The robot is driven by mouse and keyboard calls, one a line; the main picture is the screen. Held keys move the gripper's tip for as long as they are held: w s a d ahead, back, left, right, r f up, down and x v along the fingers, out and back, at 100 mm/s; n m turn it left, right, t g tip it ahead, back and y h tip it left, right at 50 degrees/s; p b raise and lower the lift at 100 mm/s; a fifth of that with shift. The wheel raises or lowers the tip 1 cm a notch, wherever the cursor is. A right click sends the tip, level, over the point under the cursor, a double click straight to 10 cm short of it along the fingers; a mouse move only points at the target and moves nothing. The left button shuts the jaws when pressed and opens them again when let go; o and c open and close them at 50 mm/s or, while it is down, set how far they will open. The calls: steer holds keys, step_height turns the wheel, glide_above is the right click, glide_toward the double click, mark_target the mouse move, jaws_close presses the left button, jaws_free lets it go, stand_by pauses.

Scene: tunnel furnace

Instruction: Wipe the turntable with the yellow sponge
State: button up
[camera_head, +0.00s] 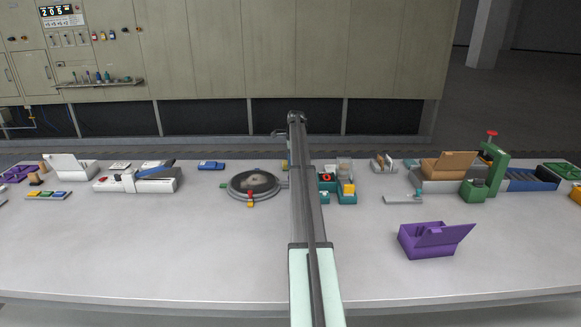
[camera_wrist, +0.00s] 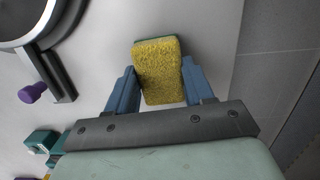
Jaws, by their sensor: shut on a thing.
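The yellow sponge (camera_wrist: 158,72), with a green edge on its far side, is held between the two blue fingers of my gripper (camera_wrist: 159,66) in the wrist view. My gripper is shut on it. The round turntable (camera_head: 252,184) has a dark top and stands on the table just left of my arm in the head view. Part of its pale rim and dark disc also shows at the upper left of the wrist view (camera_wrist: 14,18), apart from the sponge. In the head view my arm hides most of the gripper.
Right of my arm stand a teal holder (camera_head: 327,182) with small items and a purple open box (camera_head: 426,240). A green press (camera_head: 490,170) is farther right. The table's front left is clear.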

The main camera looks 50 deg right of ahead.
steer(key=shift+r, duration=0.15)
steer(key=shift+r, duration=3.4)
steer(key=s+a+r, duration=0.1)
steer(key=a+r, duration=0.1)
steer(key=a, duration=0.6)
steer(key=s+a+r, duration=0.2)
steer(key=a, duration=0.6)
steer(key=shift+w+a+f, duration=0.1)
steer(key=shift+w+f, duration=0.05)
steer(key=shift+f, duration=1.45)
steer(key=shift+w+f, duration=0.1)
steer(key=shift+f, duration=1.5)
steer(key=shift+f, duration=1.05)
steer(key=shift+w+a, duration=3.95)
steer(key=shift+a, duration=0.1)
